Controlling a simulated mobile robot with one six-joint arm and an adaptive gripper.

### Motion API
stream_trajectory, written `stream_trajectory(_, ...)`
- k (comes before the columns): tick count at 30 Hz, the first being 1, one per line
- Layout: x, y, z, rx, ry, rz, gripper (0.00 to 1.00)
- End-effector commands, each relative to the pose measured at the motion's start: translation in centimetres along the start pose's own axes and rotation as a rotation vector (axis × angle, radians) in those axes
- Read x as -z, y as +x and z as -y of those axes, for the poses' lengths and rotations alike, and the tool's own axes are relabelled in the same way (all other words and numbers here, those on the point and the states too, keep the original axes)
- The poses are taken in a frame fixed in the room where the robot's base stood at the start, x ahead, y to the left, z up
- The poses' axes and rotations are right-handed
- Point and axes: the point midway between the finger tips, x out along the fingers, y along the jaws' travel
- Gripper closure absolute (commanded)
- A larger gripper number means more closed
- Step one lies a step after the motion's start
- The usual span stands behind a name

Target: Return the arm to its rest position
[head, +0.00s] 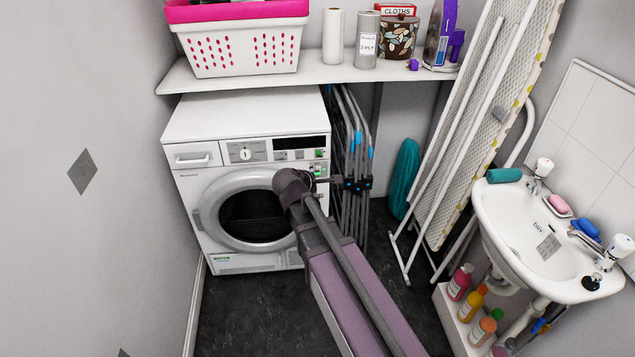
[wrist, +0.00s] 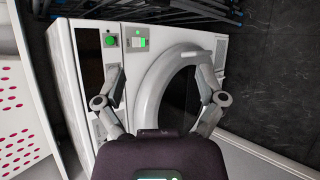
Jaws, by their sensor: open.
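My arm (head: 340,270) reaches from the bottom of the head view up to the front of the white dryer (head: 240,110). Its end covers the right side of the dryer's round door (head: 207,215). My gripper (wrist: 163,80) is open and empty in the wrist view, its two fingers spread wide before the dryer front. The wrist view is turned, with the dryer's control panel on the left and the door (wrist: 150,75) on the right. A green light (wrist: 137,42) is lit by the panel. Whether the fingers touch the dryer I cannot tell.
A folded airer (head: 350,130) stands close right of the dryer. An ironing board (head: 490,120) leans further right, by a sink (head: 530,235) with bottles below. A shelf (head: 340,75) with a basket (head: 245,50) runs above. Dark floor (head: 250,315) is clear at left.

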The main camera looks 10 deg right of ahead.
Motion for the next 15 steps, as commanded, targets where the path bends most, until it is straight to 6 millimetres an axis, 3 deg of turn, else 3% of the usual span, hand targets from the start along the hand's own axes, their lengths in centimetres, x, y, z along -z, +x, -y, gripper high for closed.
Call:
stream_trajectory(10, -0.1, 0.0, 0.1, 0.005, 0.008, 0.000, 0.11)
stream_trajectory(15, -1.2, 0.3, 1.7, 0.070, 0.106, -0.003, 0.11)
